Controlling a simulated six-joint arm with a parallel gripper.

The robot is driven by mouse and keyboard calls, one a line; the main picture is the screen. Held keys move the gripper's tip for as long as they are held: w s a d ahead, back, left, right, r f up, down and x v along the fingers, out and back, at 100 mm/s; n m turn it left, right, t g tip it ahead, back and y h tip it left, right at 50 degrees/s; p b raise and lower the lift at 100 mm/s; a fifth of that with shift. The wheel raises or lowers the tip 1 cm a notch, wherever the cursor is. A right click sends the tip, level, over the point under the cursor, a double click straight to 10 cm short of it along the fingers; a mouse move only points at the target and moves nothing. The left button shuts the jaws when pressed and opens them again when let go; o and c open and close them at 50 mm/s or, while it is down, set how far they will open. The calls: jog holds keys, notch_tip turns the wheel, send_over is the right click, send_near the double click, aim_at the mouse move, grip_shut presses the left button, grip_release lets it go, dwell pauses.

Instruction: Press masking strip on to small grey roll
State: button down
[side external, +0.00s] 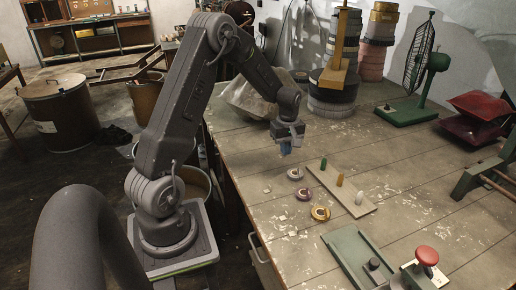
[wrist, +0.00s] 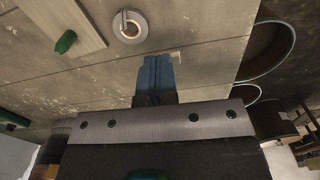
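The small grey roll (side external: 295,173) lies flat on the table, left of a wooden board. A small pale piece (side external: 267,188), perhaps a masking strip, lies on the table left of the roll; a pale patch (wrist: 177,57) beside my fingertips in the wrist view may be the same piece. My gripper (side external: 286,151) hangs above the table behind the grey roll, apart from it. Its blue fingers (wrist: 155,60) are together, with nothing visible between them.
A purple roll (side external: 304,193) and an orange-yellow roll (side external: 320,213) lie in front of the grey one. A green plate (side external: 350,255) and a red-knobbed device (side external: 427,256) stand at the front right.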

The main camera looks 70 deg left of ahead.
send_near(300, 176)
jog(key=shift+d, duration=0.1)
jog(key=shift+f, duration=3.1)
jog(key=shift+f, duration=0.45)
jog(key=c, duration=1.8)
grip_release()
jog(key=o, duration=0.9)
jog(key=shift+r, duration=0.1)
jog(key=shift+r, duration=2.95)
